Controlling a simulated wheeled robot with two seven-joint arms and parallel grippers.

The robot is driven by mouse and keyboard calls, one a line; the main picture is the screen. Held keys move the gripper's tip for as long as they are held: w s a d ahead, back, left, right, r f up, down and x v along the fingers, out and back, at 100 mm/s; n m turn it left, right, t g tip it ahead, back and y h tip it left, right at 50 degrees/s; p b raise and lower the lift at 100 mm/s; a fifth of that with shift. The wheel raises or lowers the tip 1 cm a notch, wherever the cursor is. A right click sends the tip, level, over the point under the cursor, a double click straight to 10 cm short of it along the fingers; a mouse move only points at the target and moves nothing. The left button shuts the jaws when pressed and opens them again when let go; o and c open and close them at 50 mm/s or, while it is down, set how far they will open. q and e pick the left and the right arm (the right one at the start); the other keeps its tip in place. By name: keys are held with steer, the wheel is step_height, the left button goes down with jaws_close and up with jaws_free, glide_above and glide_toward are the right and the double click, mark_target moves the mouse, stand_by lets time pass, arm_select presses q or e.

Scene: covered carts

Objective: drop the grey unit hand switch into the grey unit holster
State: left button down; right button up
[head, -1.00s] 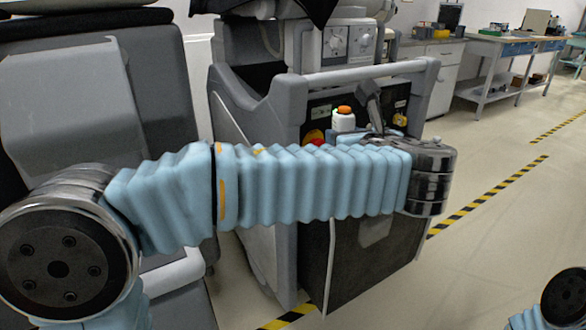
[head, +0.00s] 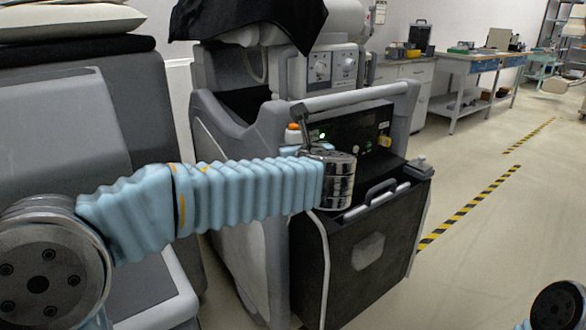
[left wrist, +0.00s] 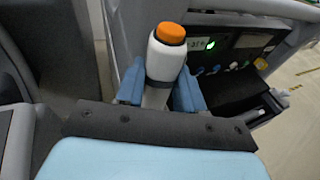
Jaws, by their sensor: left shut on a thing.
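The hand switch (left wrist: 165,60) is a white cylinder with an orange button and a dark band. My left gripper (left wrist: 160,92) is shut on it, its blue fingers on either side, and holds it upright. The grey unit (head: 225,125) is the cart in the middle. A small grey fitting (head: 419,164) sits at its right front corner; I cannot tell whether it is the holster. My right gripper is out of view.
A black front bin (head: 350,265) with a handle juts from the unit. A grey push bar (head: 350,98) crosses above the panel. A grey cart (head: 55,130) stands close at left. Open floor (head: 480,250) with striped tape lies at right.

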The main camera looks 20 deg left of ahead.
arm_select(q)
steer(key=f, duration=0.2)
steer(key=w+a+f, duration=0.1)
steer(key=f, duration=0.1)
steer(key=shift+f, duration=0.1)
steer(key=shift+s+f, duration=0.1)
steer(key=shift+f, duration=0.5)
steer(key=c, duration=1.1)
jaws_free()
steer(key=shift+o, duration=1.1)
steer(key=shift+w+a+f, duration=0.15)
steer(key=shift+w+f, duration=0.1)
steer(key=shift+w, duration=0.05)
steer(key=shift+o, duration=1)
steer(key=shift+r, duration=0.2)
steer(key=shift+s+r, duration=0.1)
steer(key=shift+r, duration=0.1)
steer(key=shift+s+d+r, duration=0.1)
steer(key=shift+s+d, duration=0.1)
steer(key=shift+d, duration=0.05)
steer(key=b+v, duration=0.1)
steer(key=v, duration=1)
steer(key=shift+s+d, duration=0.2)
steer(key=shift+s, duration=0.05)
